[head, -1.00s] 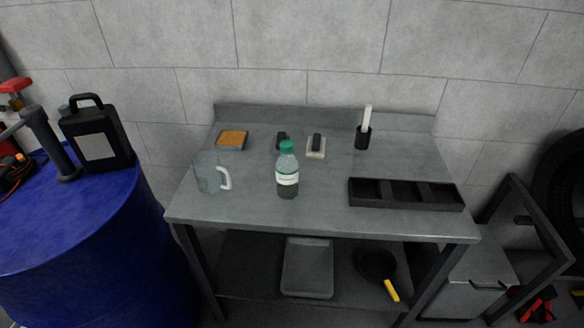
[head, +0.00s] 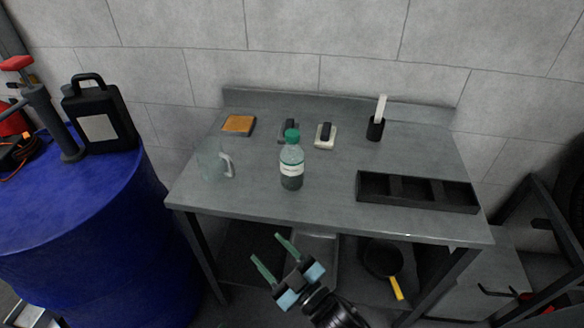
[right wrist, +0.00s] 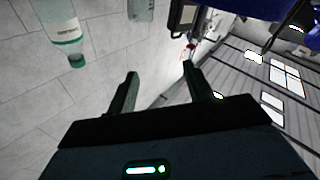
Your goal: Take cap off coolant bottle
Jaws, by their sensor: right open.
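The coolant bottle (head: 291,170) is clear with a white label and dark liquid. It stands upright on the grey workbench (head: 250,204), near the front middle. Its green cap (head: 292,136) is on its neck. The bottle (right wrist: 62,22) and cap (right wrist: 76,61) also show upside down at the upper left of the right wrist view. My right gripper (head: 268,248) is open and empty, in front of the bench edge, below and left of the bottle in the picture. Its two fingers (right wrist: 160,72) are apart in the right wrist view. My left gripper is out of view.
A clear jug (head: 211,163) stands left of the bottle. Behind are an orange-topped block (head: 239,124), small dark-and-pale items and a black holder (head: 375,130). A black divided tray (head: 416,205) lies right. A blue drum (head: 90,215) bears a black canister (head: 99,122).

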